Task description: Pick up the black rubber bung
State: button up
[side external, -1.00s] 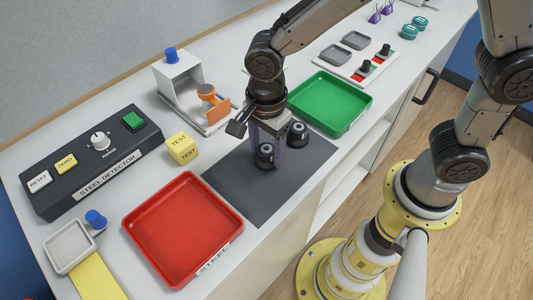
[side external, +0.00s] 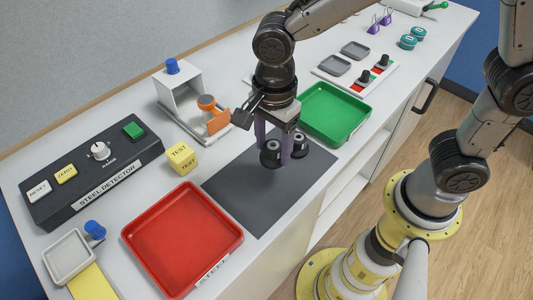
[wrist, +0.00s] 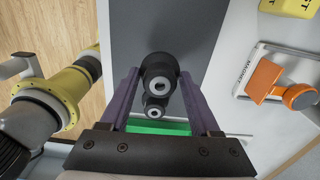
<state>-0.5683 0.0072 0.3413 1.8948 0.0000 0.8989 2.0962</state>
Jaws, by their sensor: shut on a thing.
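My gripper (side external: 272,150) is shut on one black bung (side external: 270,158), a dark round piece with a pale ring and a hole in its top. The purple fingers grip it from both sides just above the dark grey mat (side external: 250,200). In the wrist view this bung (wrist: 158,70) sits between the fingertips and looks upright. A second, similar black bung (side external: 299,148) stands on the mat just to the right, towards the green tray. It also shows in the wrist view (wrist: 154,110), below the held one and partly covered by it.
The green tray (side external: 336,113) lies behind the mat and the red tray (side external: 183,238) to its front left. A yellow test cube (side external: 182,157), a white stand with an orange part (side external: 216,122) and the steel detector box (side external: 95,172) stand left. The front mat is clear.

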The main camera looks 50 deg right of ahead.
jog(key=s+d+r, duration=0.7)
jog(key=s+r, duration=0.1)
jog(key=s, duration=0.2)
jog(key=w+a+r+n, duration=0.1)
jog(key=w+a+r, duration=0.2)
jog(key=w+r, duration=0.35)
jog(key=w+a+r, duration=0.4)
jog(key=w, duration=0.5)
jog(key=w+a+f, duration=0.1)
jog(key=w+f, duration=0.1)
jog(key=w, duration=0.8)
jog(key=shift+m, duration=0.5)
jog(key=shift+w+d+f, duration=0.2)
jog(key=shift+w+f, duration=0.65)
jog(key=shift+f, duration=1)
jog(key=shift+w+d+f, duration=0.15)
jog(key=shift+w+f, duration=0.75)
jog(key=shift+f, duration=1)
jog(key=shift+w+d+f, duration=0.2)
jog(key=shift+w+f, duration=0.65)
jog(key=shift+f, duration=1)
jog(key=shift+f, duration=0.75)
jog(key=shift+r, duration=1.2)
